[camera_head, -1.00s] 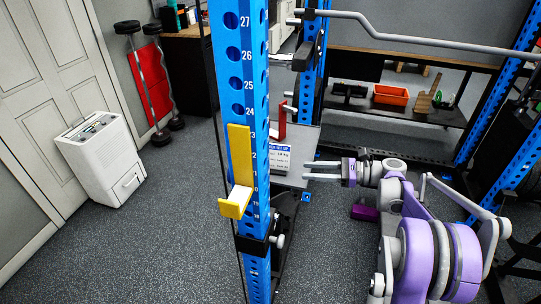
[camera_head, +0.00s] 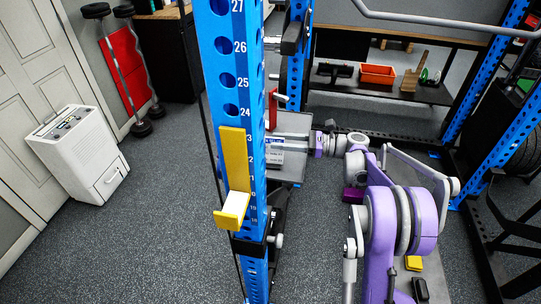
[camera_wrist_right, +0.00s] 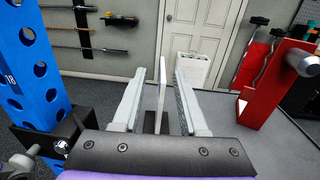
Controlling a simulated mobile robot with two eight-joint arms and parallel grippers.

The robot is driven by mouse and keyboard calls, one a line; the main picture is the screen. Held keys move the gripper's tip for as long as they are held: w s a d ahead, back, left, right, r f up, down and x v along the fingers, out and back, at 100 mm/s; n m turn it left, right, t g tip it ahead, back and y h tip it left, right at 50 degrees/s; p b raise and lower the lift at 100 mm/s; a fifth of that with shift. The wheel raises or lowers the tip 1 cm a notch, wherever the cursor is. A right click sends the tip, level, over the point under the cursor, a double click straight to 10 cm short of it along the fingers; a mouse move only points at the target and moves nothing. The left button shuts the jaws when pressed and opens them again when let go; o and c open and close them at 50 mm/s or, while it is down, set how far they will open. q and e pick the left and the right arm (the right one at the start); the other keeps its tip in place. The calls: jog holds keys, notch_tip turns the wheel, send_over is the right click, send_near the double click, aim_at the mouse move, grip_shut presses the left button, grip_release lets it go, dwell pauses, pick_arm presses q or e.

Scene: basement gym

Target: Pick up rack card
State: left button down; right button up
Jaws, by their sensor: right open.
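The rack card (camera_head: 275,158) is a small white card with a blue heading. It stands on a grey plate (camera_head: 299,170) just behind the near blue rack post, which partly hides it. My right gripper (camera_head: 285,142) reaches in from the right, level with the card and overlapping it. In the right wrist view, the card (camera_wrist_right: 162,88) shows edge-on as a thin upright strip between the two open fingers of the right gripper (camera_wrist_right: 159,78). A gap shows on either side of the card. My left gripper is out of view.
The blue post (camera_head: 229,75) carries a yellow hook (camera_head: 235,165) close to the card. A red upright (camera_head: 272,106) stands on the plate behind it; it also shows in the right wrist view (camera_wrist_right: 268,90). A white appliance (camera_head: 80,155) stands left on open floor.

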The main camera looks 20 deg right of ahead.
aim_at(270, 139)
jog(key=x, duration=0.3)
jog(key=shift+w+a, duration=0.15)
jog(key=shift+w, duration=0.1)
grip_shut()
dwell(1.1)
